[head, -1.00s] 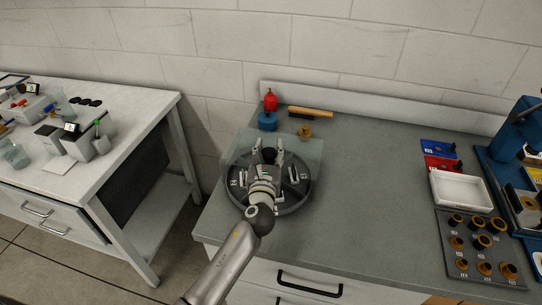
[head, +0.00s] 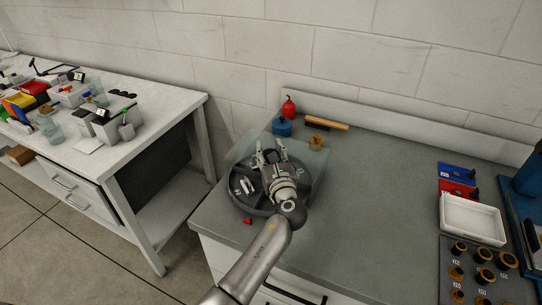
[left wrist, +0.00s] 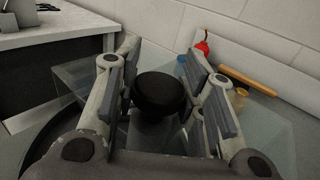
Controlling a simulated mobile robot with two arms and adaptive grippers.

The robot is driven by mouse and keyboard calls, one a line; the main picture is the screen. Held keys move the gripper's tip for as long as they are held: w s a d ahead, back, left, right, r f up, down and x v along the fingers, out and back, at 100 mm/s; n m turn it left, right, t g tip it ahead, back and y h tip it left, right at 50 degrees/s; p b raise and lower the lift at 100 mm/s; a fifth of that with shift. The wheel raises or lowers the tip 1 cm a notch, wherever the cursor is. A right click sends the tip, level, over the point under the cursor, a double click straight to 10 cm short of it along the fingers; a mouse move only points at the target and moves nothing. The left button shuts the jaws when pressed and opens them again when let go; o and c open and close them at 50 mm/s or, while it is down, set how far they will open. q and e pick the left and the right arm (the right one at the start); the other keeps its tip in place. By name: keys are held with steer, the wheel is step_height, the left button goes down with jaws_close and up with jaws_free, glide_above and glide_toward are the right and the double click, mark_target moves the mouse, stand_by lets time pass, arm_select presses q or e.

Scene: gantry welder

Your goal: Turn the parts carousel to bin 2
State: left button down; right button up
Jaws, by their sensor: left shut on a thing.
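The parts carousel (head: 238,201) is a dark round tray with dividers, on the grey bench at its left front corner. Pale marks show in its left part. A small red marker (head: 248,220) lies at its front edge. My left gripper (head: 269,151) is over the carousel's middle, shut on a black round knob. The knob (left wrist: 160,94) shows between its two fingers in the left wrist view. My gripper and arm hide the middle and right front of the carousel, and I cannot read which bin faces the marker. My right gripper is not in view.
A clear panel (head: 318,160) stands around the carousel's back. Behind it are a blue container (head: 282,127), a red bottle (head: 289,107), a brass piece (head: 316,143) and a wooden-handled tool (head: 327,123). A white tray (head: 473,219) is at right. The bench middle is clear.

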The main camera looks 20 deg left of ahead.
arm_select(q)
steer(key=shift+n+g+y+b, duration=0.5)
steer(key=shift+n+g+y, duration=0.25)
steer(key=shift+y, duration=0.35)
steer(key=shift+n, duration=0.25)
steer(key=c, duration=0.9)
jaws_free()
step_height(320, 180, up, 10)
steer(key=shift+a, duration=0.1)
